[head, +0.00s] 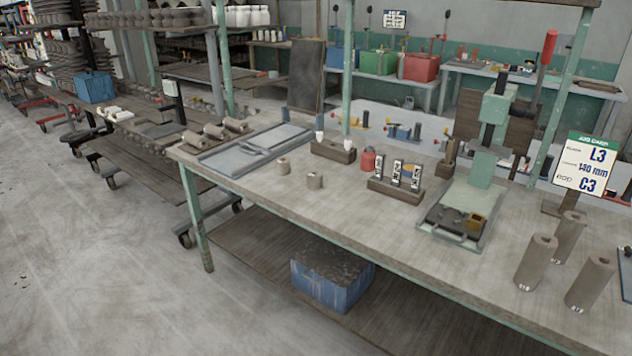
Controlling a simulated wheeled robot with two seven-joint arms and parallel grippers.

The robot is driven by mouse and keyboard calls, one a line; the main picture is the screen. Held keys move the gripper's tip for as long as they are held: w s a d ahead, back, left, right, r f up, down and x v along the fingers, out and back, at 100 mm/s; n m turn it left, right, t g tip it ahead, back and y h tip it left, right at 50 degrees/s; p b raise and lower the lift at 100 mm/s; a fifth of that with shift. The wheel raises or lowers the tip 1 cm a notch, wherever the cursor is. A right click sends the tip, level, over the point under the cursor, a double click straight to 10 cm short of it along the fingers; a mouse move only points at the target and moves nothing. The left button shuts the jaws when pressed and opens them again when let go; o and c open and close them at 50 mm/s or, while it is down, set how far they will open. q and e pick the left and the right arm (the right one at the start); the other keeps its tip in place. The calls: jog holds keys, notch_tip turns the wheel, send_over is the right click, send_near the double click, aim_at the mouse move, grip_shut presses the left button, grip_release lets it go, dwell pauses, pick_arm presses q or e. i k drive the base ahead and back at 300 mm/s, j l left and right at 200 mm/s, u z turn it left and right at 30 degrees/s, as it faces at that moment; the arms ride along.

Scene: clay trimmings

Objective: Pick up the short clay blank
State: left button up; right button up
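Three tall clay cylinders with a hole in the top stand at the right end: a front-left one (536,263), a back one (568,238) and a front-right one (590,284). Neither of my grippers shows in the head view.
A small block rack (395,192), a green press (470,205) and a sign (586,163) stand to the right. A blue bin (332,277) sits on the lower shelf.

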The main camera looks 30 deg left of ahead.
aim_at(315, 176)
jog(key=z, duration=1.65)
jog(key=k+j+u, duration=0.1)
jog(key=j, duration=0.35)
jog(key=k+j+u, duration=0.1)
jog(key=k+j, duration=0.2)
jog(key=j, duration=0.2)
jog(key=k+j+u, duration=0.15)
jog(key=j, duration=0.3)
jog(key=k+j+u, duration=0.1)
jog(key=j, duration=0.4)
jog(key=k+j+u, duration=0.1)
jog(key=j, duration=0.4)
jog(key=k+j+u, duration=0.1)
jog(key=j, duration=0.45)
jog(key=k+j+u, duration=0.15)
jog(key=j, duration=0.4)
